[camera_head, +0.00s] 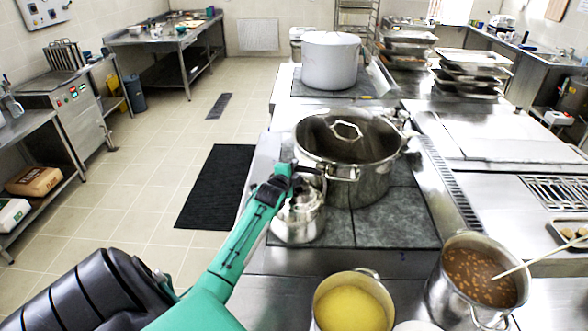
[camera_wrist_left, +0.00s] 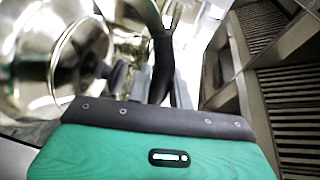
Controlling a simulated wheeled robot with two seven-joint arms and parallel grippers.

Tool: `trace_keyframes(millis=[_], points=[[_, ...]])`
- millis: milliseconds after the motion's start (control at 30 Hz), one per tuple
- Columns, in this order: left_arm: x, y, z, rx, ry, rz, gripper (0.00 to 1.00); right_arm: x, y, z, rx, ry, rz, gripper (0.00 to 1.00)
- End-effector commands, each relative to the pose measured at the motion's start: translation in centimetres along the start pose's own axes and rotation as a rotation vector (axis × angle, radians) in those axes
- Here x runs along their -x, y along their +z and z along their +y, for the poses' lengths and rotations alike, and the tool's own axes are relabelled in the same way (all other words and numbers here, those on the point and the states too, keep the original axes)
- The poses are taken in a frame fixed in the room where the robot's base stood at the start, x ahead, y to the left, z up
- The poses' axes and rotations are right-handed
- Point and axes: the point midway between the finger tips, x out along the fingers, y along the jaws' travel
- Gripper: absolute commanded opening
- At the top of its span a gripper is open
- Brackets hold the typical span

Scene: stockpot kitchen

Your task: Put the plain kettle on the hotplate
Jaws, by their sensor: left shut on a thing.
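The plain kettle (camera_head: 298,218) is a shiny steel kettle with a dark handle. In the head view it is at the left edge of the dark hotplate (camera_head: 395,222), just in front of and left of a large lidded stockpot. My left gripper (camera_head: 286,174) is shut on the kettle's handle, above its body. In the left wrist view the dark handle (camera_wrist_left: 161,68) runs up between the fingers. I cannot tell whether the kettle's base touches the surface. My right gripper is out of view.
The lidded steel stockpot (camera_head: 345,170) covers much of the hotplate, close beside the kettle. A pot of yellow food (camera_head: 352,303) and a pot of beans with a spoon (camera_head: 474,280) stand in front. A pale pot (camera_head: 331,62) stands behind. The hotplate's front right is bare.

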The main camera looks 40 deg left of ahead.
Motion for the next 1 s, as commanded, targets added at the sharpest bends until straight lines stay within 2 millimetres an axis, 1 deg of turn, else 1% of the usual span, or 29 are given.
trace_keyframes(millis=[33, 333, 1000], points=[[-0.02, -0.06, -0.71, 0.0, -0.014, 0.002, 0.0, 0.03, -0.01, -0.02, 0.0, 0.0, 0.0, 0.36], [-0.02, -0.07, -0.72, 0.0, -0.013, 0.002, 0.0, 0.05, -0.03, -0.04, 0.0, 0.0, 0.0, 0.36], [-0.17, 0.04, 0.19, 0.0, -0.013, 0.002, 0.0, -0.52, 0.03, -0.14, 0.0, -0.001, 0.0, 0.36]])
